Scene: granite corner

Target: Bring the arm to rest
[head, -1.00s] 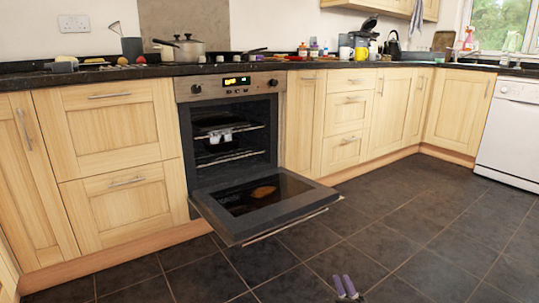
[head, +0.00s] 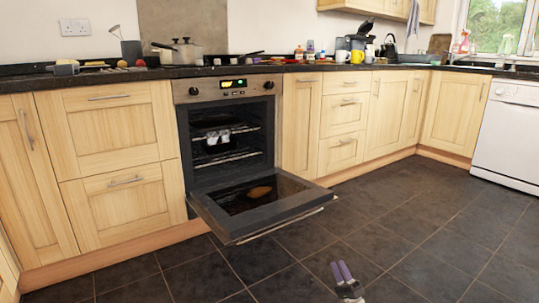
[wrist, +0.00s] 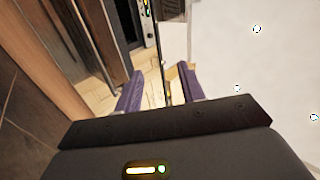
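My gripper (head: 341,266) shows at the bottom of the head view, low over the dark floor and in front of the open oven door. Its two purple fingers point upward in the picture. In the wrist view my gripper (wrist: 158,80) has its fingers well apart, with nothing held between them. Cabinets and part of the oven appear tilted beyond the fingers. Most of my arm is out of the head view.
The oven door (head: 262,216) hangs open into the room, with a brown item (head: 259,192) on it. A rack inside holds a pale item (head: 218,136). The counter (head: 300,68) carries a pot (head: 181,52) and several other things. The tiled floor (head: 420,235) at right is clear.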

